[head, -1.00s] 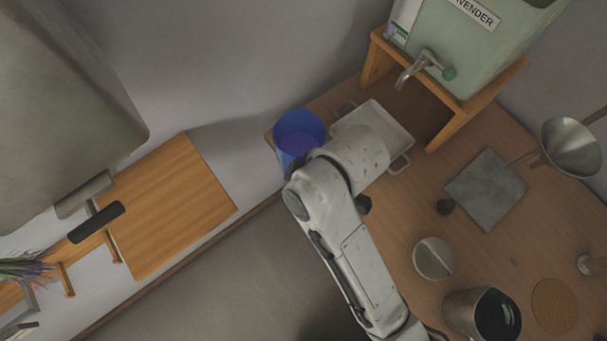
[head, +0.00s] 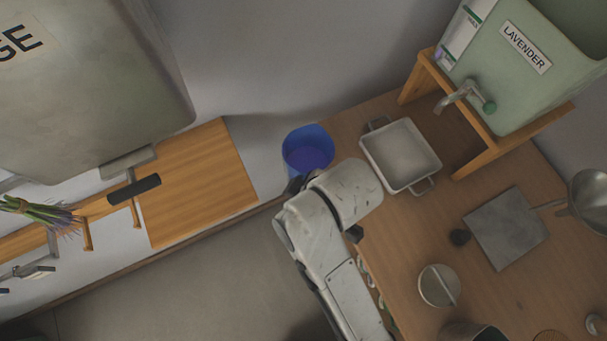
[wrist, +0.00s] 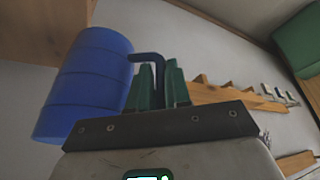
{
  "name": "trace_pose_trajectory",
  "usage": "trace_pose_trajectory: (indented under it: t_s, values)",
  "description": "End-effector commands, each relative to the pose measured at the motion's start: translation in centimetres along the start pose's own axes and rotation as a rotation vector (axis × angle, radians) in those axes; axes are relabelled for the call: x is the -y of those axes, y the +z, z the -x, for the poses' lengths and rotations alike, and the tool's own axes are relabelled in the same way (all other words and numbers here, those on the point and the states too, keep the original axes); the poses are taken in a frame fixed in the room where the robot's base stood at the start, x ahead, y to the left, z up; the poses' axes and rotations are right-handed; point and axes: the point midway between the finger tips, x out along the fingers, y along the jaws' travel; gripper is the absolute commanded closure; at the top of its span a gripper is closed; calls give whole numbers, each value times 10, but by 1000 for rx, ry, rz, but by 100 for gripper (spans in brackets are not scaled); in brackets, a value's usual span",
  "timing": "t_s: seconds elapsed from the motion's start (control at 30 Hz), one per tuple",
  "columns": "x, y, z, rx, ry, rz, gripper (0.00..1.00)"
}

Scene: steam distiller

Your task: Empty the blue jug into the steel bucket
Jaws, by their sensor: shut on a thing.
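The blue jug (head: 308,148) is near the middle of the head view, its open top facing the camera and a purplish surface showing inside. In the wrist view the jug (wrist: 85,85) is left of the fingers, with its dark blue handle reaching between them. My gripper (wrist: 158,82) has green fingers shut on that handle. In the head view the fingers are mostly hidden behind my wrist. A steel vessel (head: 468,332), probably the bucket, is cut off by the bottom edge of the head view; its inside is barely visible.
A white two-handled tray (head: 368,150) is right of the jug on the wooden table. A green LAVENDER tank (head: 520,90) with a tap stands on a wooden stand (head: 478,150). A grey plate (head: 508,228), a funnel (head: 592,195) and a round tin (head: 438,286) are further right.

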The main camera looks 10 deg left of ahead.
Motion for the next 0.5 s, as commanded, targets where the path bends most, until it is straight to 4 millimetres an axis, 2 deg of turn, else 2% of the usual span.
trace_pose_trajectory:
  t_s: [0.5]
  values:
    - [22, -15, -4, -2, 1, 3, 100]
